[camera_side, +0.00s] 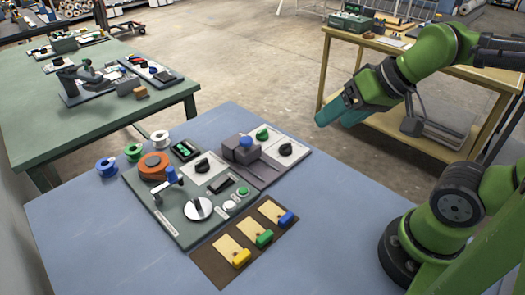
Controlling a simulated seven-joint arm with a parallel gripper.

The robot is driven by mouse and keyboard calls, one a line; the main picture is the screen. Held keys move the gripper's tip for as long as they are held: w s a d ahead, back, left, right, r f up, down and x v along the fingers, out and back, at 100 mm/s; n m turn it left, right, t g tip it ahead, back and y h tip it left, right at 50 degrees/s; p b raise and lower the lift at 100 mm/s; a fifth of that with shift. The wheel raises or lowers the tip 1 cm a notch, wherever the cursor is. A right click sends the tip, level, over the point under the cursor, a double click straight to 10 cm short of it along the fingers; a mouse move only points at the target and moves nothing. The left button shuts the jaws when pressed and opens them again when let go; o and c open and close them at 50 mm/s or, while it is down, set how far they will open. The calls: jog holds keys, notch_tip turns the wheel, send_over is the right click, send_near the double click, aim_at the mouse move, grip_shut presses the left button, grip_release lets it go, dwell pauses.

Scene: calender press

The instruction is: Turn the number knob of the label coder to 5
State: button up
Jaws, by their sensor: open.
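The grey-green machine panel (172,226) lies on the blue table. I cannot read any numbers, so I cannot tell which knob is the label coder's number knob. A round white dial with a dark upright knob (198,207) sits at the panel's front. A black knob on a white plate (202,166) is further back, and another black knob on a white plate (286,149) is on the right-hand section. My gripper (340,116) is open and empty, with teal fingers, raised in the air to the right of the panels and touching none of the knobs.
An orange roll (154,166) and a blue-topped crank (171,176) stand on the panel. A grey block with a blue knob (242,148) sits beside them. A brown board (214,270) holds yellow, green and blue pieces in front. Spools (133,152) stand behind left. The table's right is clear.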

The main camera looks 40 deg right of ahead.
jog(key=n+g+h, duration=0.2)
jog(key=n+g, duration=0.2)
jog(key=g, duration=0.3)
send_over(262, 131)
jog(key=shift+f, duration=3.25)
notch_tip(262, 131, down, 16)
jog(key=shift+f, duration=0.15)
